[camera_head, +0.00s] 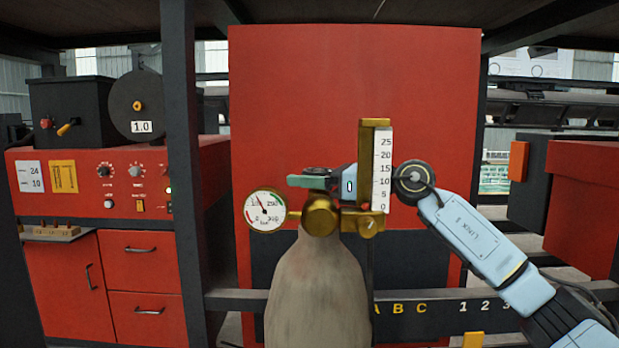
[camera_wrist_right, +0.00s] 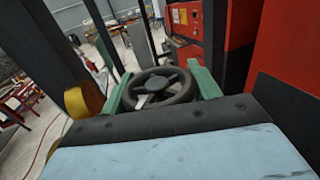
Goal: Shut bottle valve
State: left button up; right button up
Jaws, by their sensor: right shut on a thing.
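The grey gas bottle (camera_head: 317,295) stands upright in front of me with a brass valve body (camera_head: 320,215) at its top. The dark bottle valve handwheel (camera_head: 318,170) sits above the brass and is partly hidden in the head view. In the right wrist view the black spoked handwheel (camera_wrist_right: 160,88) lies between the two green fingers. My right gripper (camera_head: 305,181) reaches in from the right behind the flow gauge and is shut on the handwheel. My left gripper is not in view.
A round pressure gauge (camera_head: 265,211) is left of the valve. A brass flow gauge with a white scale (camera_head: 382,170) stands right of it, close to my right wrist. A red panel (camera_head: 300,90) is behind. A dark post (camera_head: 183,150) and red welding machine (camera_head: 120,180) are left.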

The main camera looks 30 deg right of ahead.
aim_at(310, 170)
dwell(0.4)
jog(key=o, duration=1)
jog(key=shift+c, duration=0.2)
notch_tip(310, 170, up, 10)
jog(key=shift+r, duration=0.1)
